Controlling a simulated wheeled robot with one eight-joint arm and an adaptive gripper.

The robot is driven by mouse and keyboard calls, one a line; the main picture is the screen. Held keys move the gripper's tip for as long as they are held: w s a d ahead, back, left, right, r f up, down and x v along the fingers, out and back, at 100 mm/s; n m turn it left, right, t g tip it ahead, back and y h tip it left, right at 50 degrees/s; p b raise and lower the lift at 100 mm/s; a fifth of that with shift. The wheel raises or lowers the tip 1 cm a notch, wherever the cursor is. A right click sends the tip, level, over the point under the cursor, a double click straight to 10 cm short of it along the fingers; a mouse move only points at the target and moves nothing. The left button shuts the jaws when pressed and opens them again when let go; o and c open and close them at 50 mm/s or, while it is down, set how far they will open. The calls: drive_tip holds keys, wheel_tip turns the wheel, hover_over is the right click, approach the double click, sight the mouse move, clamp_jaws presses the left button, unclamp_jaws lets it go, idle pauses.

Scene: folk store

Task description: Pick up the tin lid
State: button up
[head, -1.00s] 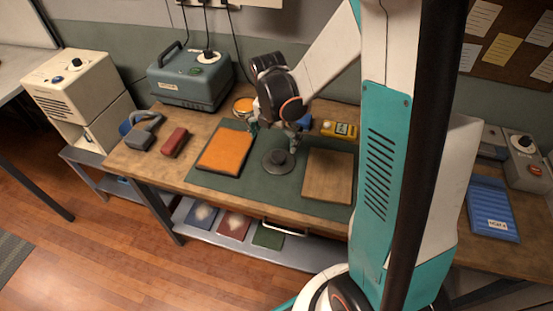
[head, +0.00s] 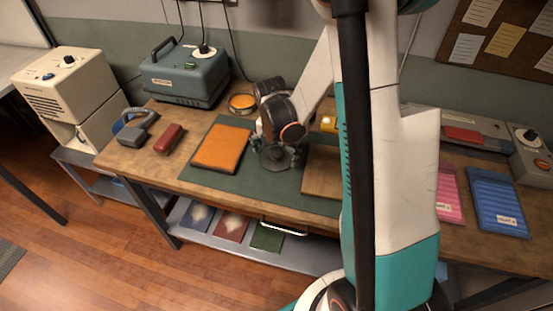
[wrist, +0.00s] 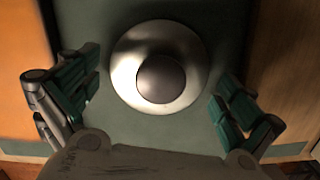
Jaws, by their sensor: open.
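The tin lid is a round grey metal disc with a raised knob in its middle. It lies on the green mat (head: 230,181). In the wrist view the tin lid (wrist: 193,87) sits between my two spread fingers, a little beyond their tips. My gripper (wrist: 160,98) is open and empty, with teal pads on either side of the lid. In the head view my gripper (head: 277,150) hangs right over the tin lid (head: 273,160) and hides part of it.
An orange book (head: 222,149) lies left of the lid and a wooden board (head: 321,172) right of it. A round orange-topped tin (head: 242,102) stands behind. A red object (head: 169,138) and a grey-blue machine (head: 185,77) are further left. Blue and pink folders lie far right.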

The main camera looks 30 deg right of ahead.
drive_tip(key=shift+s+r, duration=0.1)
drive_tip(key=c, duration=1.2)
drive_tip(key=shift+c, duration=0.2)
